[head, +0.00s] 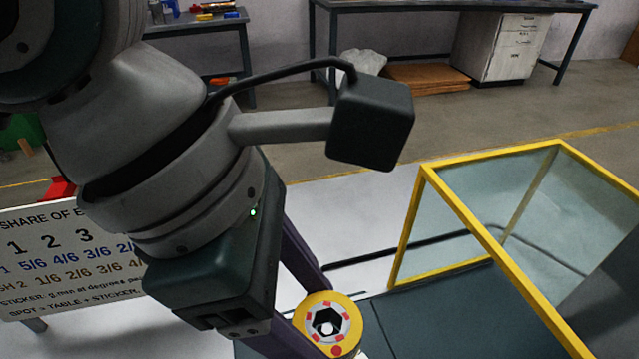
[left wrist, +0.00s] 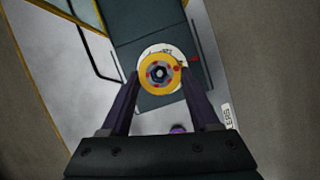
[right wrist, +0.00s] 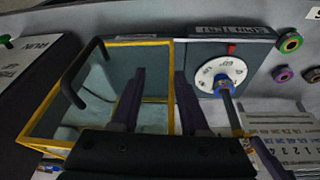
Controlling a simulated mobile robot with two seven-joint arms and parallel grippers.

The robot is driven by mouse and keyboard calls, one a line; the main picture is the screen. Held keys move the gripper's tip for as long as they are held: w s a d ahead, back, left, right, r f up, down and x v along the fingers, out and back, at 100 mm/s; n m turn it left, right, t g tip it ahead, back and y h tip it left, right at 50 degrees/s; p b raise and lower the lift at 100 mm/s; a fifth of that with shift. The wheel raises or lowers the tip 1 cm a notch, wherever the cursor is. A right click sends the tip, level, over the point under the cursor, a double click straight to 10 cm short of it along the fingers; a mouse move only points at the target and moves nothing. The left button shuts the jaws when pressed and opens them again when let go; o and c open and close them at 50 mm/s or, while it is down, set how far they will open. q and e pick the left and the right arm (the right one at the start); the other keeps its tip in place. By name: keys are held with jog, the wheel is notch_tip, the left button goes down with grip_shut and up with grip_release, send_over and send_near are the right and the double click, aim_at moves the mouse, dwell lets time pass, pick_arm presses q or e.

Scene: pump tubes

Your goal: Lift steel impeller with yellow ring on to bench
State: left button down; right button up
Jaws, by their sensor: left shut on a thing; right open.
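The impeller with a yellow ring, red marks and a dark hub (head: 328,325) is at the bottom of the head view. In the left wrist view the same impeller (left wrist: 160,73) sits between my left fingertips. My left gripper (left wrist: 160,76) is shut on it. A white disc (left wrist: 150,50) shows behind the impeller there; whether they touch I cannot tell. The right wrist view shows a white dial with markings (right wrist: 210,72) on a dark plate. My right gripper (right wrist: 160,74) is open and empty, in front of the yellow-framed guard.
A clear guard with a yellow frame (head: 470,222) stands on the right. A printed board (head: 70,250) is at the left. Several coloured rings, one green and orange (right wrist: 290,42) and one purple (right wrist: 282,73), lie on the pale bench. A dark workbench (head: 450,5) is at the back.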

aim_at(342, 323)
pick_arm(q)
jog(key=shift+r+p, duration=1.45)
jog(key=shift+r, duration=0.7)
pick_arm(e)
notch_tip(342, 323, up, 3)
jog(key=shift+r, duration=0.1)
pick_arm(q)
jog(key=shift+f, duration=0.1)
